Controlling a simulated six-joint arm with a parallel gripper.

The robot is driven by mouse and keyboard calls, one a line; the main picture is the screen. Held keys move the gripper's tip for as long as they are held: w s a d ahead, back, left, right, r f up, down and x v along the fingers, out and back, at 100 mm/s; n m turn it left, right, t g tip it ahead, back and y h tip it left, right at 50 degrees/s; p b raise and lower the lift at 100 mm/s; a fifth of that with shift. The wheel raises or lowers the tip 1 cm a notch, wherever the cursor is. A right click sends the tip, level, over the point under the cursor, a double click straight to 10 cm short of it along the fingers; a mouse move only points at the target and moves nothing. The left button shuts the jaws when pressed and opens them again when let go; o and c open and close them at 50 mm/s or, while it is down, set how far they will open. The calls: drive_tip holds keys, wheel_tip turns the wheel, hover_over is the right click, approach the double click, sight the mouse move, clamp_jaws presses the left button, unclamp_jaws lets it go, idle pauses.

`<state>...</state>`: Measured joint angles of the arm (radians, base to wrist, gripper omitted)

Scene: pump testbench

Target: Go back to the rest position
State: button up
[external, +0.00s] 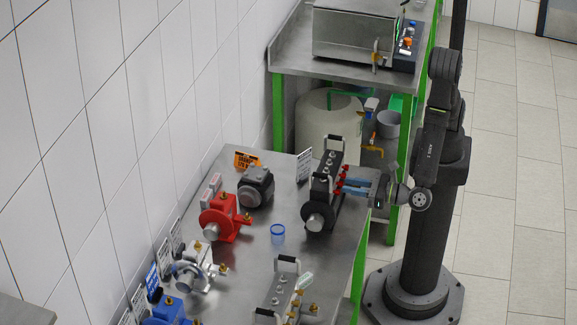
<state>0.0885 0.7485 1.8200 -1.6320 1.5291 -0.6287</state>
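My gripper (350,187) has blue fingers and reaches in from the right over the table's right edge. Its fingertips are beside the red valve parts (341,182) on the right side of a black block with a handle (322,187). I cannot tell whether the fingers touch or hold one of these parts. The gap between the fingers is too small to make out. My arm stands on its column on the floor to the right of the table.
The metal table (345,245) holds a red pump (222,222), a dark motor (256,188), a silver pump (196,268), a blue pump (168,312), a blue cup (278,233) and a second block (283,290). A green-legged bench (290,60) stands behind. Floor at right is clear.

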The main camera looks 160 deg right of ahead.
drive_tip(key=a, duration=1.6)
drive_tip(key=d, duration=0.6)
drive_tip(key=shift+d, duration=0.4)
idle(2.2)
